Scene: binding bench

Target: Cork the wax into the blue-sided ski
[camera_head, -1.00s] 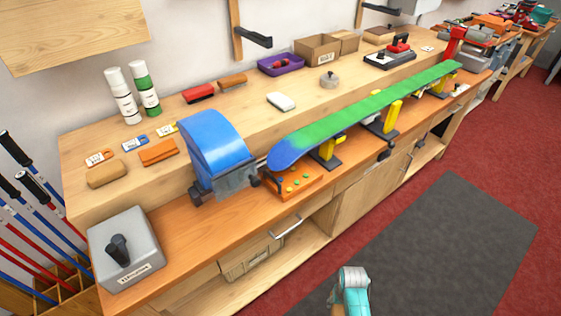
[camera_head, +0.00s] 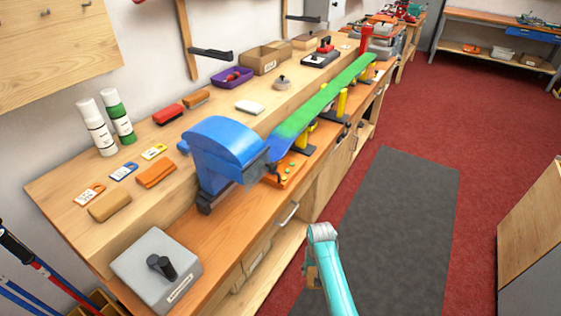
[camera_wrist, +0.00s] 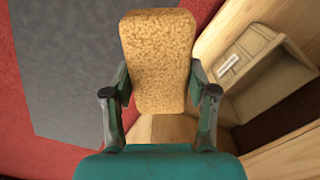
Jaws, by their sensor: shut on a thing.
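My gripper (camera_wrist: 160,94) is shut on a tan, speckled cork block (camera_wrist: 158,48), with one finger on each side of it. In the head view the arm is at the bottom middle, over the floor in front of the bench; the gripper's fingers are hard to make out there. The ski (camera_head: 322,100) lies along the bench, green on top with a blue tip at the near end, held up on yellow supports. The cork is apart from the ski, to its front right. Wax on the ski cannot be told from its colour.
A blue machine (camera_head: 228,142) stands by the ski's near tip. A grey box with a black handle (camera_head: 157,272) sits at the bench's near end. Bottles (camera_head: 95,125), blocks and a purple tray (camera_head: 232,77) line the back. The floor mat (camera_head: 405,200) is clear.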

